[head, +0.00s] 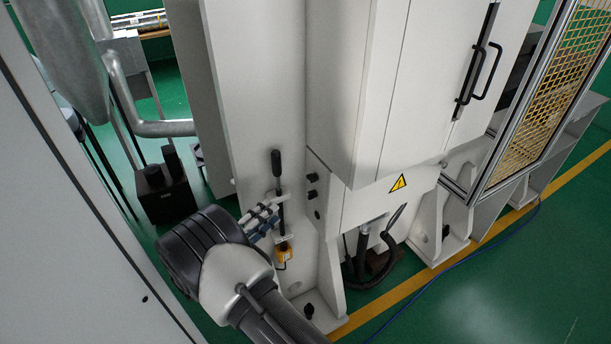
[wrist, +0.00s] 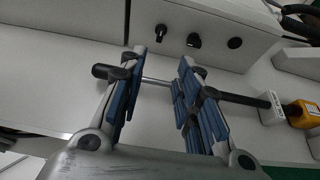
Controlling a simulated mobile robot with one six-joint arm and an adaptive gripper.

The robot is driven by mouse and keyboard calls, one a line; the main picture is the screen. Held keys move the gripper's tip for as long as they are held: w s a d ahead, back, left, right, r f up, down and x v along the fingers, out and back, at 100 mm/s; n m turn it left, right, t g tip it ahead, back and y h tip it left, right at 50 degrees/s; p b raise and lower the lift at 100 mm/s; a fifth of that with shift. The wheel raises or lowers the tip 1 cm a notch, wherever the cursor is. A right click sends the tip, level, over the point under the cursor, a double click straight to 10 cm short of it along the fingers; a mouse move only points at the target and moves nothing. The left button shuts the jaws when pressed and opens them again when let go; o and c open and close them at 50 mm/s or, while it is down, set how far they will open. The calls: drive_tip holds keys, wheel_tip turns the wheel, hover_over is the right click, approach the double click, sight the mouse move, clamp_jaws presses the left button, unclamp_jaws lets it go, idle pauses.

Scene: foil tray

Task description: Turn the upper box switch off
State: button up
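The upper box switch (head: 312,178) is a small black knob on the side of the white machine box, above another black knob (head: 312,194). In the wrist view the upper switch (wrist: 161,31) is the leftmost knob, just beyond the fingertips and apart from them. My gripper (head: 274,208) is open with nothing gripped, its blue-padded fingers pointing toward the machine. In the wrist view the gripper (wrist: 163,58) has a clear gap between its fingers. I cannot tell which way the switch is turned.
A lever with a black handle (head: 276,160) stands close to my gripper; its rod (wrist: 156,81) crosses behind the fingers in the wrist view. A yellow part (head: 285,252) sits at its foot. A third, round black fitting (wrist: 235,43) is on the box. Dark hoses (head: 363,252) hang right.

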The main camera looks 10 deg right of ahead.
sight(309, 180)
drive_tip(key=b+x, duration=0.1)
drive_tip(key=x, duration=1.6)
drive_tip(key=shift+d, duration=0.2)
clamp_jaws()
